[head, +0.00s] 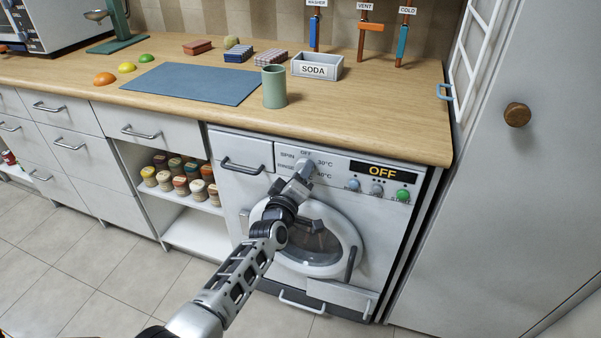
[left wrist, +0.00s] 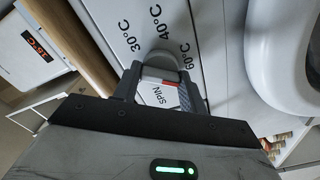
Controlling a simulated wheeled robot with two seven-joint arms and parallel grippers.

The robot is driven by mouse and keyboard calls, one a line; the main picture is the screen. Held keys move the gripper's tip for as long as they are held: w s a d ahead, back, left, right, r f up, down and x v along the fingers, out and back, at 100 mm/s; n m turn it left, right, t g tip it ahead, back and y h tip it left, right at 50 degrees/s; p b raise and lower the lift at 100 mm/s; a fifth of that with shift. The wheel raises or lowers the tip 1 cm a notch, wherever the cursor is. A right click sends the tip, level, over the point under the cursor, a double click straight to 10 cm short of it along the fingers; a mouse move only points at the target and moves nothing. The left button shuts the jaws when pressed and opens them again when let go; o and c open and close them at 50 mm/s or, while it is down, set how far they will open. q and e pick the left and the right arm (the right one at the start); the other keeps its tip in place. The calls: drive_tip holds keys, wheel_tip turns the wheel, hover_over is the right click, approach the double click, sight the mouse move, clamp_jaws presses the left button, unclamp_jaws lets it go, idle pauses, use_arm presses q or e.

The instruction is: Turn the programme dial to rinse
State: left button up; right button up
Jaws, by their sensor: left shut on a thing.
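The washing machine (head: 238,185) has a programme dial on its front panel, largely hidden behind my left gripper in the head view. Labels around it include SPIN, OFF and 30°C. The display (head: 382,172) reads OFF. My left gripper (head: 304,170) is shut on the dial. In the left wrist view, the grey dial (left wrist: 163,60) shows at the fingertips of my left gripper (left wrist: 163,85). The labels 30°C, 40°C and 60°C lie beyond it, and SPIN with a red mark shows between the fingers. I cannot tell where the dial points. My right gripper is not in view.
The round washer door (head: 340,262) is just below the gripper. Several buttons (head: 377,189) sit right of the dial, and a drawer handle (head: 240,167) left. The worktop (head: 345,122) overhangs above, with a green cup (head: 274,88) and a SODA box (head: 317,68).

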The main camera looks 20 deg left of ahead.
use_arm(q)
drive_tip(key=m+p, duration=0.1)
drive_tip(key=m, duration=0.3)
drive_tip(key=shift+m, duration=0.4)
idle(0.4)
drive_tip(key=o, duration=1)
drive_tip(key=shift+s, duration=0.1)
drive_tip(key=s, duration=0.5)
drive_tip(key=s+p, duration=0.1)
drive_tip(key=s, duration=0.4)
drive_tip(key=s+p, duration=0.1)
drive_tip(key=s, duration=0.4)
drive_tip(key=shift+s+a, duration=0.25)
drive_tip(key=shift+s, duration=0.1)
